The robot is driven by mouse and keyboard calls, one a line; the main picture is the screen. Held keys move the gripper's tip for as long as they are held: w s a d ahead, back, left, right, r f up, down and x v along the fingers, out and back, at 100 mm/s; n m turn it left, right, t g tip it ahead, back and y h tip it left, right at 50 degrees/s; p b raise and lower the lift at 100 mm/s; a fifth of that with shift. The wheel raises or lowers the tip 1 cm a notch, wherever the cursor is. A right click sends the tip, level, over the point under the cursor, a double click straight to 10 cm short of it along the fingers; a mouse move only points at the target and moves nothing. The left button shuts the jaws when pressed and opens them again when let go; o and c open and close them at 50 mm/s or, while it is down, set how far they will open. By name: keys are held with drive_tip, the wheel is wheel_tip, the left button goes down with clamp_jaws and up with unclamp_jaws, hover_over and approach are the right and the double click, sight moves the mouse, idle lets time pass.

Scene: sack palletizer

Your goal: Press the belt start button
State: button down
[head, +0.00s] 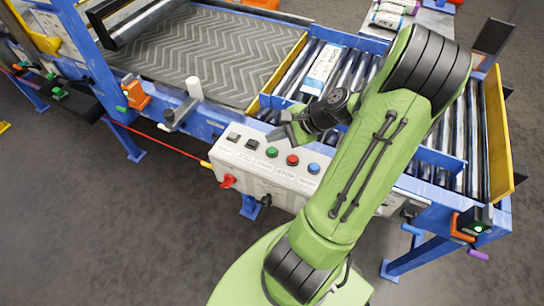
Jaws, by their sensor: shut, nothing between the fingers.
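The control box (262,173) is a pale panel on the near side of the blue conveyor frame. The labels are too small to read, so I cannot tell which is the belt start button. My gripper (281,137) is shut and empty, just behind and above the green button; whether it touches the panel cannot be told.
A red knob (228,181) sticks out from the box's front. A white-topped lever (194,88) stands left of the box. Behind are a patterned belt (200,55) and rollers holding a white sack (322,68). Grey floor (130,220) is open at the near left.

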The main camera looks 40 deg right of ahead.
sight(275, 151)
drive_tip(key=shift+f+b, duration=0.35)
drive_tip(key=shift+f, duration=0.85)
idle(1.0)
drive_tip(key=shift+f, duration=0.4)
drive_tip(key=shift+f+b, duration=0.3)
drive_tip(key=shift+f, duration=0.2)
idle(0.4)
drive_tip(key=shift+r, duration=0.1)
drive_tip(key=shift+r+p, duration=0.85)
drive_tip(key=shift+p, duration=0.2)
wheel_tip(275, 151, up, 5)
drive_tip(key=p, duration=0.5)
drive_tip(key=shift+r, duration=0.15)
